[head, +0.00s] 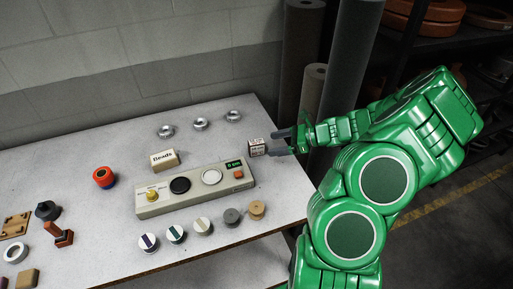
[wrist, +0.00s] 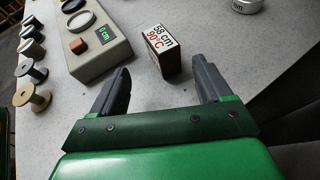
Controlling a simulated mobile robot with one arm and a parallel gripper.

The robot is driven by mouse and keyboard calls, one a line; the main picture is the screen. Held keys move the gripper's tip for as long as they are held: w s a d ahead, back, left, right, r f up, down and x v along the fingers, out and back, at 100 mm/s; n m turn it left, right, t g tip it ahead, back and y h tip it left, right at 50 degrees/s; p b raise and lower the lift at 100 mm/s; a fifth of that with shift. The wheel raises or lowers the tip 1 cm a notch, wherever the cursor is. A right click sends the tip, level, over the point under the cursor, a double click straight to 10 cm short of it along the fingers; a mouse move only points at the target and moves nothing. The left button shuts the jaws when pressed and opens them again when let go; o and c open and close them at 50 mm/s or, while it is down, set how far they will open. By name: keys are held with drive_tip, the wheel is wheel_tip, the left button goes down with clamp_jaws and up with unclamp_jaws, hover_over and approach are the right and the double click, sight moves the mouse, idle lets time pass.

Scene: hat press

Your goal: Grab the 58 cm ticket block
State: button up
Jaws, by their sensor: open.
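The ticket block (wrist: 162,52) is a small box with a white top printed "58 cm" in black and "90°C" in red, and a dark reddish-brown side. It stands on the grey table ahead of my gripper (wrist: 160,85) in the wrist view. The two dark grey fingers are open, and the block lies just beyond their tips, between their lines. In the head view the block (head: 257,147) is near the table's right end. My gripper (head: 281,142) is close to its right side there. I cannot tell in that view whether they touch.
The beige control panel (head: 154,209) with knobs and a green display is left of the block. Several metal rings (head: 200,124) lie behind it. A block marked "Beads" (head: 164,159) and several spools (head: 257,209) are on the table. Dark rolls (head: 301,60) stand behind the table's right end.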

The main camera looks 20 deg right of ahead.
sight(263, 142)
drive_tip(key=shift+w+r+x, duration=0.15)
drive_tip(key=shift+r+x, duration=0.05)
drive_tip(key=shift+x, duration=1.1)
drive_tip(key=shift+w+r+x, duration=0.1)
drive_tip(key=shift+r+x, duration=0.05)
drive_tip(key=shift+x, duration=1.2)
drive_tip(key=shift+c, duration=0.3)
drive_tip(key=c, duration=1.3)
drive_tip(key=shift+r, duration=0.1)
